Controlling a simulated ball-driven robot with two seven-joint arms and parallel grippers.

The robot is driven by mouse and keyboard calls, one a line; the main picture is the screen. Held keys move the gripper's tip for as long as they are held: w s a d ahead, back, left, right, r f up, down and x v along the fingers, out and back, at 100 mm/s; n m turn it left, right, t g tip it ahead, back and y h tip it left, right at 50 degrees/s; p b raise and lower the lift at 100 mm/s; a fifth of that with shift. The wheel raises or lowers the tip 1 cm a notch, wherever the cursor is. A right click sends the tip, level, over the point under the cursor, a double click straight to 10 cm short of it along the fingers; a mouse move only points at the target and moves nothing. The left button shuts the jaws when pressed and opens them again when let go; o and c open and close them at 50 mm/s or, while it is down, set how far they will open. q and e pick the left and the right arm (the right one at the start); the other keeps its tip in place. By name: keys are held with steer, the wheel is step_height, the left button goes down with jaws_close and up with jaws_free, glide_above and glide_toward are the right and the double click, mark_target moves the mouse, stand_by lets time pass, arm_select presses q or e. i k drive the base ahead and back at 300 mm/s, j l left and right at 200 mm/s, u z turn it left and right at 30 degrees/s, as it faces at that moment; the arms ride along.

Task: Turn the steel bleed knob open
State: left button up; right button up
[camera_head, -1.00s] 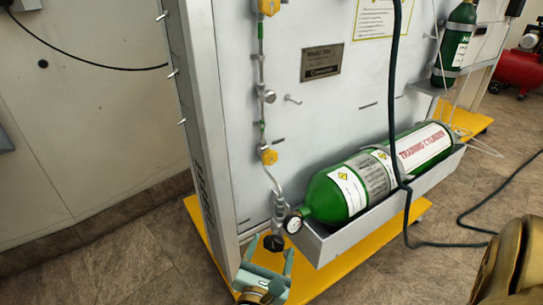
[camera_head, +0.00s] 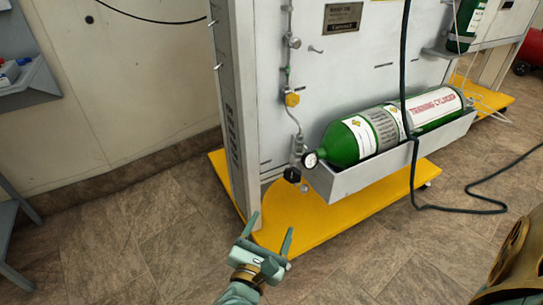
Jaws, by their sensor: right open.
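A small round steel knob (camera_head: 293,42), which looks like the bleed knob, sits on the vertical gas line on the grey panel, above a yellow valve (camera_head: 291,99). Whether it is open or closed cannot be told. My right gripper (camera_head: 271,225) is open and empty, fingers pointing up in the picture. It is well below the knob and apart from it, in front of the yellow base. A black knob (camera_head: 291,175) and a round gauge (camera_head: 310,160) sit at the line's lower end. My left gripper is not in view.
A green training cylinder (camera_head: 390,132) lies in a grey trough (camera_head: 370,172) right of the line. The yellow base (camera_head: 330,222) juts out below. A dark hose (camera_head: 404,90) hangs in front of the panel.

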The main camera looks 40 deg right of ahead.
mark_target(304, 188)
steer(key=k+j, duration=0.1)
steer(key=j, duration=0.25)
steer(key=k+j, duration=0.15)
steer(key=j, duration=0.15)
steer(key=k+j, duration=0.1)
steer(key=j, duration=0.25)
steer(key=k+j, duration=0.1)
steer(key=j, duration=0.25)
